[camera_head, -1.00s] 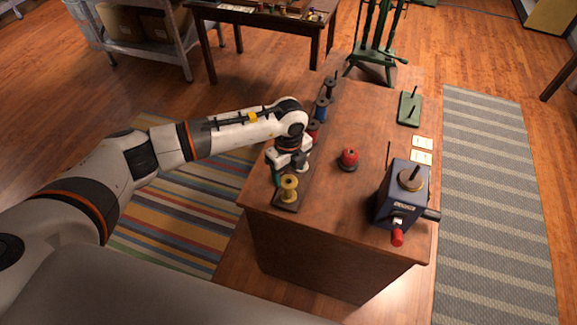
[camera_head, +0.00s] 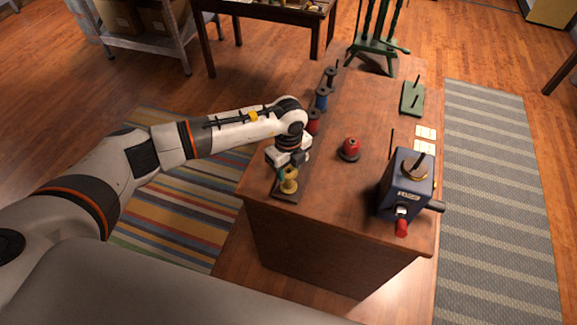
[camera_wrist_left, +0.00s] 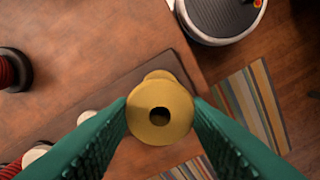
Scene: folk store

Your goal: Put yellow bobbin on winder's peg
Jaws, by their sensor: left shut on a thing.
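The yellow bobbin (camera_head: 289,181) stands upright at the near end of a dark rack board (camera_head: 280,193) on the wooden counter. It also shows in the left wrist view (camera_wrist_left: 160,108), seen from above with its centre hole. My left gripper (camera_head: 287,176) is shut on it, one green finger on each side. The blue winder (camera_head: 405,186) stands at the counter's right front, with a peg rising from a round brass-coloured disc (camera_head: 415,166) on top and a red knob (camera_head: 401,228) in front. My right gripper is not in view.
A red bobbin (camera_head: 350,148) stands mid-counter between rack and winder. Red (camera_head: 313,122), blue (camera_head: 322,98) and dark (camera_head: 330,77) bobbins line the rack behind my gripper. A thin upright rod (camera_head: 391,143) stands behind the winder. Two cards and a green stand (camera_head: 412,99) lie farther back.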

